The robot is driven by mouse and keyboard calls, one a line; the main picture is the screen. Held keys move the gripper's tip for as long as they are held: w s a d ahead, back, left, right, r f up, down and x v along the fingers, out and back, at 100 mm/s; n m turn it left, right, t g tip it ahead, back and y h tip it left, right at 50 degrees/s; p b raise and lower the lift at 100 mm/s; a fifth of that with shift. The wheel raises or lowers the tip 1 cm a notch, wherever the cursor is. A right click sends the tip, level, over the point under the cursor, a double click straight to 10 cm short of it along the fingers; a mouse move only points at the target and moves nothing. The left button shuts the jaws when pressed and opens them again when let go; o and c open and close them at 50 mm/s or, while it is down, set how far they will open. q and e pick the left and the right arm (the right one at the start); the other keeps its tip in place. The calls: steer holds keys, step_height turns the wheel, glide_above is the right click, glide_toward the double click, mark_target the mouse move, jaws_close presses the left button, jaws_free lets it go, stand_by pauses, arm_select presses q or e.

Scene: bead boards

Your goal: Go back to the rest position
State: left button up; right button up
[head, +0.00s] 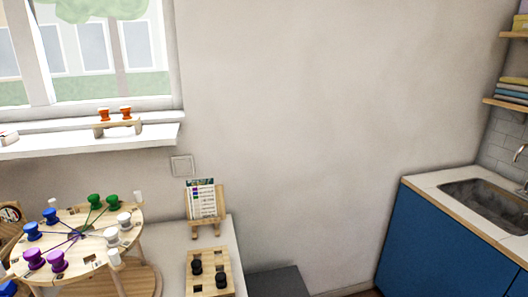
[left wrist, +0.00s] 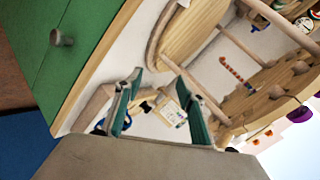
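My left gripper (left wrist: 152,72) shows in the left wrist view. Its two teal fingers stand apart with nothing held between them. Behind the fingers are a small card (left wrist: 171,112) and light wooden parts, none clearly touching them. Neither gripper shows in the head view, and my right gripper is in no view. In the head view a round wooden board (head: 75,223) at the lower left carries blue, purple, green and white beads. A small wooden board (head: 221,263) with black beads lies on the white table to its right.
A card on a wooden stand (head: 201,202) stands at the table's back. A small stand with two orange beads (head: 118,122) is on the windowsill. A blue cabinet (head: 430,240) with a sink is at the right. In the wrist view a green cabinet front (left wrist: 60,50) is at the left.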

arm_select(q)
steer(key=s+a+f+n+g, duration=0.2)
steer(key=s+a+f+g, duration=0.25)
steer(key=s, duration=0.55)
steer(key=w+d+f+n+t+h, duration=0.1)
steer(key=d+f+t+h, duration=0.3)
steer(key=d+f, duration=1)
steer(key=shift+w+f+n+h, duration=0.15)
steer(key=shift+f+n+h, duration=0.75)
steer(key=shift+f, duration=0.5)
